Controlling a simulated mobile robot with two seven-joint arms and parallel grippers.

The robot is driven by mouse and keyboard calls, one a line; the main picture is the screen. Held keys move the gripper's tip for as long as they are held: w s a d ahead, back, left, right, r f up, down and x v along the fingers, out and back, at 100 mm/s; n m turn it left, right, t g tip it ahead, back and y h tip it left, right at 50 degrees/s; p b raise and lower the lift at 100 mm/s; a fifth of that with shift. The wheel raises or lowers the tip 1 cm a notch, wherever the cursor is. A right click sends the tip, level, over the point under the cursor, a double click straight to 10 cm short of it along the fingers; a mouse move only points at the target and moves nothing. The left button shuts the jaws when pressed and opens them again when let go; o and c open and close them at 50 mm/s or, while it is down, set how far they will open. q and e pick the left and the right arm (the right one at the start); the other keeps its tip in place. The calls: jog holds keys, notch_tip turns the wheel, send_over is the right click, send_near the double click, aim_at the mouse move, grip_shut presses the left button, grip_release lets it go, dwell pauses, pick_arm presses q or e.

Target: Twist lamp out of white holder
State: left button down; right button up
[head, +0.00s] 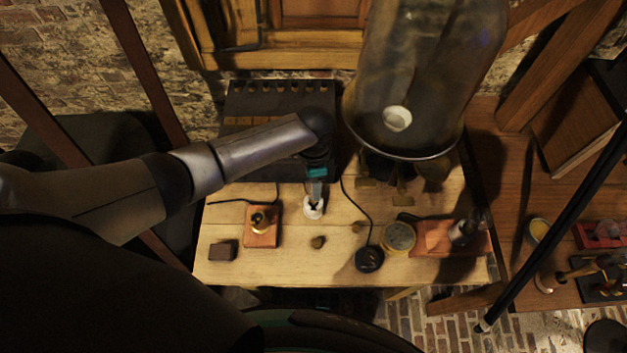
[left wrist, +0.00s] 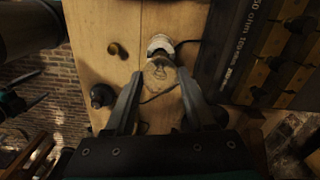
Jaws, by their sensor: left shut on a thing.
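My left gripper (head: 315,187) points down over the middle of the wooden table, directly above the white holder (head: 313,210). The holder stands on the table top and also shows in the left wrist view (left wrist: 160,42). The lamp (left wrist: 160,78), a clear glass bulb, sits between the two fingers of the left gripper (left wrist: 161,88), which is shut on it. The lamp's lower end meets the holder; whether it is seated or loose in it cannot be told. My right gripper is in neither view.
A dark resistor box (head: 270,105) stands behind, close to the holder. A large glass jar (head: 420,80) rises at the back right. A wooden block with a brass fitting (head: 262,226), a black round knob (head: 369,259) and a round tin (head: 398,237) stand nearby. Thin cables cross the table.

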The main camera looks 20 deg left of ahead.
pick_arm(q)
notch_tip(320, 180, up, 2)
jog(key=shift+r+p, duration=0.2)
jog(key=shift+p, duration=0.85)
jog(key=shift+r, duration=1.1)
